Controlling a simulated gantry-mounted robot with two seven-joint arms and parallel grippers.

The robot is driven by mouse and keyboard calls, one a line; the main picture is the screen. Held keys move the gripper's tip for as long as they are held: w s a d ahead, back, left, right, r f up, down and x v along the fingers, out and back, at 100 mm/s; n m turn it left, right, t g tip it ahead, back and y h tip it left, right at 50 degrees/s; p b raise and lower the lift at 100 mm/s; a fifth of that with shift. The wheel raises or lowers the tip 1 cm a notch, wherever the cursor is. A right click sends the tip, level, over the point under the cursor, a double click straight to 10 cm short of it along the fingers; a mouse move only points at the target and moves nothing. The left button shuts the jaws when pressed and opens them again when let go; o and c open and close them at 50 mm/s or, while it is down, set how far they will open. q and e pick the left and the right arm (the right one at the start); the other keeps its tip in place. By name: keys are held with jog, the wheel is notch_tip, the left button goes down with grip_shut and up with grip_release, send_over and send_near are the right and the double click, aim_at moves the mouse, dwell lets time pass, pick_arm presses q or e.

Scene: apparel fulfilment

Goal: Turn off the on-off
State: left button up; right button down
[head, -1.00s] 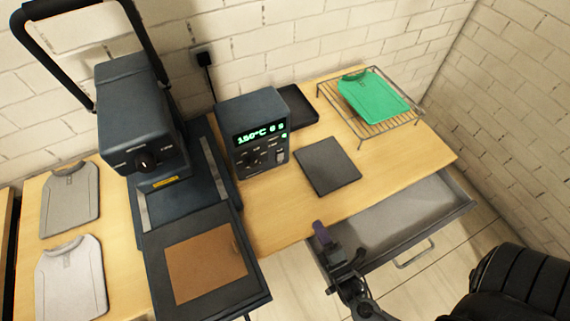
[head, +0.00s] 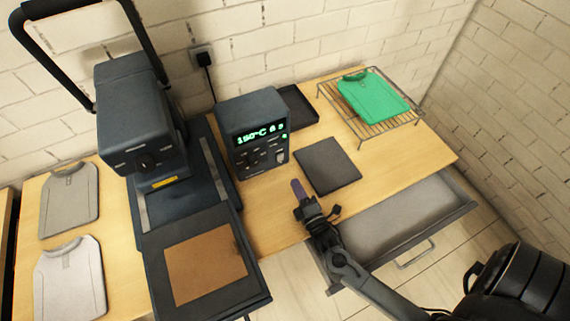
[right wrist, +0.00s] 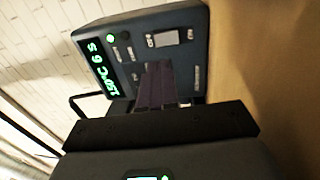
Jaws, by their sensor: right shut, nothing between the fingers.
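The control box (head: 252,130) of the heat press stands on the table with a lit green display (head: 262,136) that reads about 150°C. Its front has knobs, buttons and a light switch (head: 281,157) at the lower right, which I take for the on-off. In the right wrist view the control box (right wrist: 150,50) fills the upper middle, with a switch (right wrist: 190,34) near its right edge. My right gripper (head: 297,187) is shut and empty, in front of and below the box, apart from it. In the right wrist view its fingers (right wrist: 157,75) cover part of the panel. My left gripper is not in view.
The heat press (head: 130,115) stands left of the box. A dark flat pad (head: 328,166) lies to the right, and a wire rack (head: 388,128) holds a green shirt (head: 374,96). An open drawer (head: 405,215) juts out below. Two shirts lie at left.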

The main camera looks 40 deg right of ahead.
aim_at(281, 156)
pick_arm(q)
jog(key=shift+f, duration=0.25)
pick_arm(e)
jog(key=x, duration=0.9)
jog(key=shift+w, duration=0.1)
